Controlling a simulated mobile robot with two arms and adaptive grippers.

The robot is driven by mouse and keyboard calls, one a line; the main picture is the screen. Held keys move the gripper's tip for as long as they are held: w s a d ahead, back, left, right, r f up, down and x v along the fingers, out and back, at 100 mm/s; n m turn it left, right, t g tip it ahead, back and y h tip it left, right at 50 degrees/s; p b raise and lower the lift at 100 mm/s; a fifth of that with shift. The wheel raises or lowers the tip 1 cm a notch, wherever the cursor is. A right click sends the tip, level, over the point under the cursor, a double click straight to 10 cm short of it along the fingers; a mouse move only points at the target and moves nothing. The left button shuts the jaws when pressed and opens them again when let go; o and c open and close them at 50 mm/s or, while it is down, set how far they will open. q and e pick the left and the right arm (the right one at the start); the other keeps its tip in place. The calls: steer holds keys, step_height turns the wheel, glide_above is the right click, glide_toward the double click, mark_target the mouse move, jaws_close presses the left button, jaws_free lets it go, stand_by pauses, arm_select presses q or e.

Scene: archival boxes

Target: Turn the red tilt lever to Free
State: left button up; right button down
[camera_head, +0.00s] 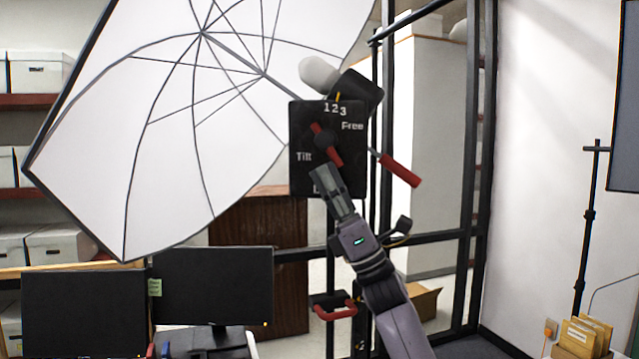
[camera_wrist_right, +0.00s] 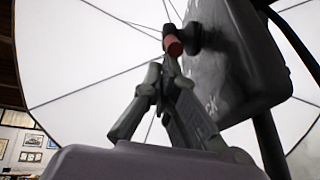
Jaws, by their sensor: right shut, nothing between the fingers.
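The red tilt lever (camera_head: 327,146) sits on a black control box (camera_head: 301,120) marked "123", "Free" and "Tilt". It slants from upper left to lower right across a dark hub. "Free" is at the box's upper right; the lettering at the bottom is mostly hidden by my gripper. My right gripper (camera_head: 319,171) is shut and empty, in front of the box just below the lever. In the right wrist view, the gripper (camera_wrist_right: 168,70) tips point at the red end of the lever (camera_wrist_right: 173,46); I cannot tell whether they touch. My left gripper is not in view.
A large white umbrella-like reflector (camera_head: 150,120) spreads left of the box. A second red-gripped handle (camera_head: 400,170) sticks out to the right of the box. A red handle (camera_head: 335,309) is lower down. Dark frame posts (camera_head: 473,130) stand at right, and monitors (camera_head: 212,285) at lower left.

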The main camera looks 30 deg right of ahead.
steer(key=g+h, duration=0.1)
steer(key=s+d+r+g+h, duration=0.1)
steer(key=g, duration=0.1)
steer(key=s+d+n+g+h, duration=0.1)
steer(key=shift+s+d+r+g+p, duration=0.1)
steer(key=shift+r+g+p, duration=0.05)
steer(key=shift+g+p, duration=0.25)
steer(key=shift+s+d+r, duration=0.25)
steer(key=shift+r, duration=0.05)
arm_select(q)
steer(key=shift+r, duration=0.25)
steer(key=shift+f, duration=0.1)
arm_select(e)
steer(key=shift+f, duration=0.15)
